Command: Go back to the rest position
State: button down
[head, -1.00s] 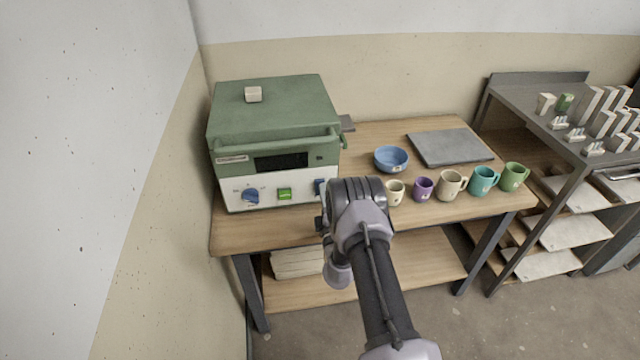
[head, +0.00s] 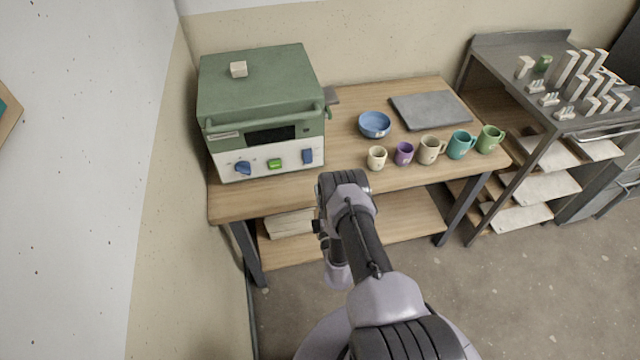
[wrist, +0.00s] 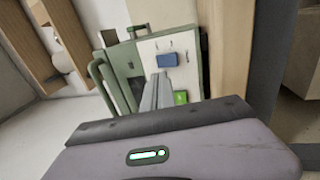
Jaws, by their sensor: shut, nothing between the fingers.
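My gripper (wrist: 160,88) shows in the wrist view as narrow grey fingers, shut together with nothing between them. Beyond the fingertips is the front panel of the green kiln (wrist: 150,62), seen tilted, with its blue switch and green button. The gripper appears apart from the panel. In the head view my arm reaches up from the bottom centre and ends in front of the table's front edge. The fingers are hidden there behind the wrist.
The kiln (head: 262,90) stands at the left of the wooden table (head: 345,105). A blue bowl (head: 374,125), a grey slab (head: 430,110) and a row of mugs (head: 430,150) are to its right. A dark rack (head: 500,60) stands right. Floor at the lower right is clear.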

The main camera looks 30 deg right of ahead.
jog(key=shift+s+a+f+p, duration=0.15)
jog(key=shift+s+p, duration=0.2)
jog(key=shift+p, duration=0.05)
